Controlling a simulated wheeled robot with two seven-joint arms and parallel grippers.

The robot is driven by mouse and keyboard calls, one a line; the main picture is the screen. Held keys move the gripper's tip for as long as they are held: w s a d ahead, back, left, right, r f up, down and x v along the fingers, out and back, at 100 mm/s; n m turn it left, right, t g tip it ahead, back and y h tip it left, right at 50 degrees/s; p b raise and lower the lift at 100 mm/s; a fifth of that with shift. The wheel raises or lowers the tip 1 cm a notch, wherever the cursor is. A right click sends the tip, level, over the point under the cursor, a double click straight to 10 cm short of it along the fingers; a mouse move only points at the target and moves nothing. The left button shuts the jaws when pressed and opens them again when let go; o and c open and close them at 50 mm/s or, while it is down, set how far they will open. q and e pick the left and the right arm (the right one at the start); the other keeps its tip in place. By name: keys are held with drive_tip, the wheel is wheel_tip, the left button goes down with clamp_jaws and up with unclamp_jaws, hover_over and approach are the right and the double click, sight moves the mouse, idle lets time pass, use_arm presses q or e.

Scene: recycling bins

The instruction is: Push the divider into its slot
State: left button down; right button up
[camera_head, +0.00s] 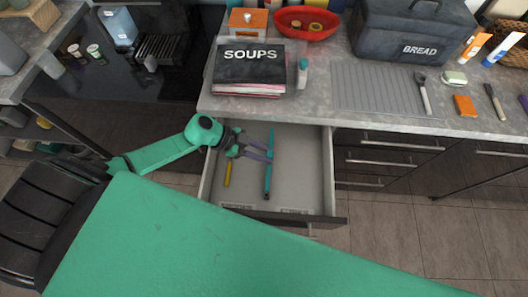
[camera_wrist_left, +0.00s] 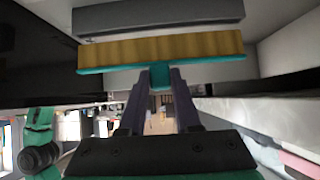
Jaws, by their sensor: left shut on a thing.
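The divider (camera_head: 267,178) is a long thin panel with a teal top edge, seen nearly edge-on inside the open drawer (camera_head: 305,175). It runs from the back towards the drawer front near the middle. My left gripper (camera_head: 269,156) reaches in from the left and is shut on it. In the left wrist view the purple fingers (camera_wrist_left: 160,82) close on a teal tab of the divider, whose yellowish face (camera_wrist_left: 160,50) shows beyond. A grey bar (camera_wrist_left: 158,18) lies past it. I cannot tell how the divider's lower edge sits in the slot. My right gripper is not in view.
A yellow item (camera_head: 227,173) lies in the drawer's left part. The countertop (camera_head: 315,110) overhangs the drawer's back, with a soups book (camera_head: 249,68) and a bread box (camera_head: 413,30) on it. The drawer's right part is clear.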

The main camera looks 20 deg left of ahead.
use_arm(q)
drive_tip(key=shift+f+b, duration=1.55)
drive_tip(key=shift+f, duration=0.85)
drive_tip(key=c, duration=0.5)
unclamp_jaws()
wheel_tip(320, 180, up, 20)
drive_tip(key=shift+p, duration=0.4)
